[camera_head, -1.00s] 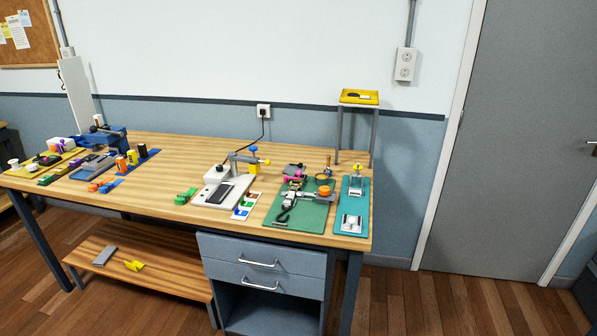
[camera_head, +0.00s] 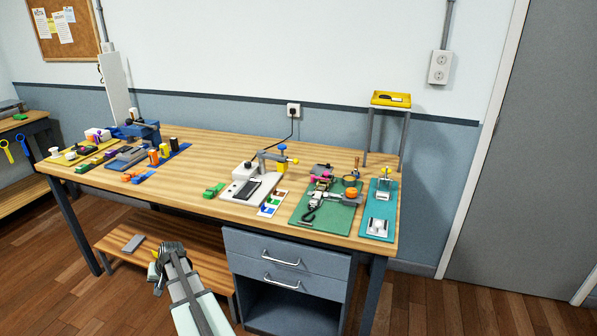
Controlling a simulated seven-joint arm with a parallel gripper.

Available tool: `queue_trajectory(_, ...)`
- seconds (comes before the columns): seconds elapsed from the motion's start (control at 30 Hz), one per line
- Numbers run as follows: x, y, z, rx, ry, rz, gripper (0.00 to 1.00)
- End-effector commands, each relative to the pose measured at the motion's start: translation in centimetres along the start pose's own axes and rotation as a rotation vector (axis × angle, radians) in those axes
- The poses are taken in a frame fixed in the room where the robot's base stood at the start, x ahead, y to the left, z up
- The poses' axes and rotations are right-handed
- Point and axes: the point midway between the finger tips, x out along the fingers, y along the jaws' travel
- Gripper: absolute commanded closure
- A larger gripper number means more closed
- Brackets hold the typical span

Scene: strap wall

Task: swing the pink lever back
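A small pink part (camera_head: 320,179), which looks like the pink lever, is on the device on the green mat (camera_head: 338,218) at the right of the workbench. It is too small to tell which way it is swung. Black, grey and orange parts of the device sit close around it. My gripper (camera_head: 171,247) is at the lower left, in front of the bench's lower shelf, well apart from the pink part. Its fingers point away from the camera, and whether they are open is too small to tell.
A teal board (camera_head: 378,229) lies right of the green mat. A white press-like device (camera_head: 250,185) and a colour card (camera_head: 272,203) stand to its left. The bench's drawers (camera_head: 285,262) are right of my arm. A yellow tray (camera_head: 391,99) stands on a tall stand behind.

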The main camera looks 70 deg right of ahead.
Motion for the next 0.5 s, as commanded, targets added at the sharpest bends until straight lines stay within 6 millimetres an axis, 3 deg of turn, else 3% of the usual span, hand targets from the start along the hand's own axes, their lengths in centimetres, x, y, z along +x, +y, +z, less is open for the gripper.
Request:
queue_trajectory(0.03,-1.3,0.2,-2.2,0.019,0.032,-0.012,1.0)
queue_trajectory(0.1,-3.1,0.6,-4.7,0.045,0.074,-0.029,1.0)
queue_trajectory(0.5,-15.6,3.6,-17.5,0.173,0.31,-0.116,1.0)
